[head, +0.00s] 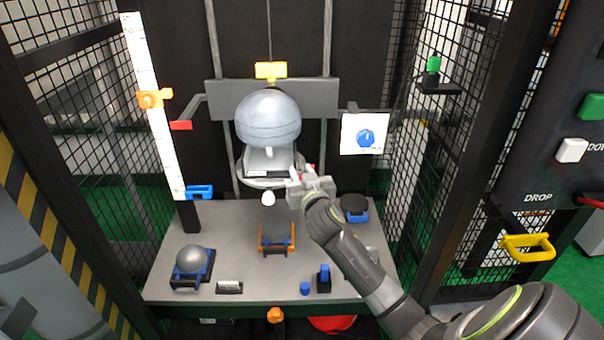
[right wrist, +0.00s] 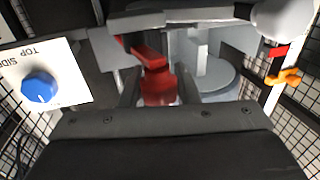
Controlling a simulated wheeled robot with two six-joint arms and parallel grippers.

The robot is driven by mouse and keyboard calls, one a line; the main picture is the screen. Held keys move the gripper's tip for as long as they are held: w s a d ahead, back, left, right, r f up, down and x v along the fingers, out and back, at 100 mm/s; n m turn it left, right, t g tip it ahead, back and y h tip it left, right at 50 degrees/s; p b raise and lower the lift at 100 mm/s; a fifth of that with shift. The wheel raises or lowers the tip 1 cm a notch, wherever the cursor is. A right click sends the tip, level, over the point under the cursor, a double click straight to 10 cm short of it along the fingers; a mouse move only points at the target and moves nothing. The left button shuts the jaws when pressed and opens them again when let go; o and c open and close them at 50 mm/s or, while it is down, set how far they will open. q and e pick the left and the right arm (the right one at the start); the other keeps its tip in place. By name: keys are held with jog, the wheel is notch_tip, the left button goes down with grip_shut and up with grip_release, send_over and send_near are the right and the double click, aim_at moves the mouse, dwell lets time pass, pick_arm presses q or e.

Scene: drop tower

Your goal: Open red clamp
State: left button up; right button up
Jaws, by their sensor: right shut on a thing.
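The red clamp (right wrist: 155,85) shows in the right wrist view between my right gripper's (right wrist: 158,92) two fingers, with a red lever arm reaching up and left from it. My right gripper is shut on it. In the head view my right gripper (head: 309,182) is at the right side of the round holder (head: 262,181) below the grey dome (head: 268,118). Only small red bits of the clamp show there; the gripper hides the rest. A second red handle (head: 181,125) sits on the left bracket. My left gripper is not in view.
A white panel with a blue knob (head: 366,138) hangs right of the dome. The grey table (head: 218,262) below bears a ball in a blue cradle (head: 191,263), an orange-framed block (head: 277,238) and small blue parts. Black mesh walls (head: 437,190) stand at the sides.

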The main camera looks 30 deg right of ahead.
jog(key=h+b, duration=0.1)
jog(key=m+g+h+b, duration=0.1)
jog(key=b, duration=0.1)
jog(key=shift+w+a+f+m+h, duration=0.15)
jog(key=shift+w+f+m+h, duration=0.15)
jog(key=shift+m+h, duration=0.1)
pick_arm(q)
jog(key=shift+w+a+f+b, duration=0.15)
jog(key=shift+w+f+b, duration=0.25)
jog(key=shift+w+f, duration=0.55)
pick_arm(e)
jog(key=shift+r+m+g+h, duration=0.3)
jog(key=shift+m+g+h, duration=0.2)
jog(key=shift+g+h, duration=0.15)
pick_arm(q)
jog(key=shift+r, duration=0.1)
pick_arm(e)
jog(key=o, duration=1)
